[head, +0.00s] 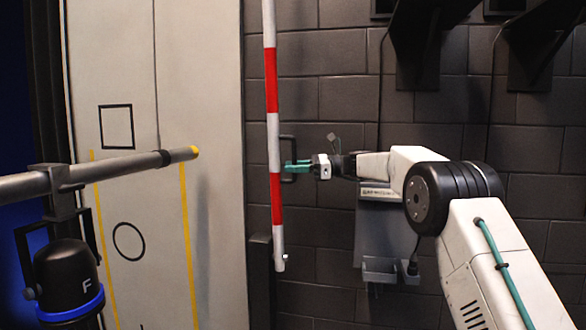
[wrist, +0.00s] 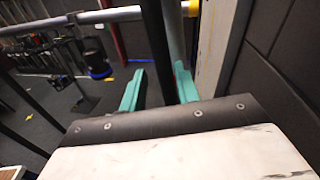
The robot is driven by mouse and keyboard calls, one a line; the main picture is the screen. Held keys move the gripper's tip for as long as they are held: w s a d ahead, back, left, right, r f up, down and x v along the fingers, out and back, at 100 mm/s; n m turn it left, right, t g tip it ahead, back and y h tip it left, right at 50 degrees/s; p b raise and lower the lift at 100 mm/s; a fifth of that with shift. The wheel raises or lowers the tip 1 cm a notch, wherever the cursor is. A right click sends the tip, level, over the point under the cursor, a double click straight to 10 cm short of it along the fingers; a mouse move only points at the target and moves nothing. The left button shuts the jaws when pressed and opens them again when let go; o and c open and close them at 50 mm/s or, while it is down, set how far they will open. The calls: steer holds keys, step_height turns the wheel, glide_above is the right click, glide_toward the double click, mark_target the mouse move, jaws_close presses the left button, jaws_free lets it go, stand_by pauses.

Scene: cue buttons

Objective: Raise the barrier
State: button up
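The barrier is a red and white striped pole (head: 271,100) that stands nearly upright in the head view, its lower end at a dark post (head: 261,285). A dark bracket-shaped handle (head: 288,137) sits on its right side at mid-height. My gripper (head: 290,166) has teal fingers and reaches in from the right at the handle. In the wrist view the two teal fingers (wrist: 160,70) are apart, with a dark bar (wrist: 157,40), apparently the handle, between them. A gap shows between the left finger and the bar. Contact on the right side cannot be told.
A grey horizontal rail (head: 110,166) with a yellow tip stands at left, with a black lamp-like unit (head: 65,275) marked F below it. A pale panel (head: 215,120) with yellow lines is behind. A grey box (head: 385,235) is on the dark block wall.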

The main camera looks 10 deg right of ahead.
steer(key=s+d, duration=0.1)
steer(key=d, duration=0.6)
steer(key=shift+d, duration=0.2)
steer(key=shift+r, duration=0.1)
step_height(320, 180, down, 8)
steer(key=s+f+n+h, duration=0.1)
steer(key=n+h, duration=0.1)
steer(key=h, duration=0.1)
steer(key=s+f+n+g+h, duration=0.1)
steer(key=s+f+n+h, duration=0.25)
steer(key=s, duration=0.55)
steer(key=s+d+f+n+h, duration=0.2)
steer(key=s+n+h, duration=0.1)
steer(key=s, duration=1.3)
steer(key=s+d+f+n+h, duration=0.1)
steer(key=s+n+h, duration=0.3)
steer(key=s, duration=1.2)
steer(key=s+d+f+n+h, duration=0.2)
steer(key=s+d+n+h, duration=0.2)
steer(key=s, duration=1.3)
steer(key=shift+f+n, duration=0.3)
steer(key=shift+n, duration=0.45)
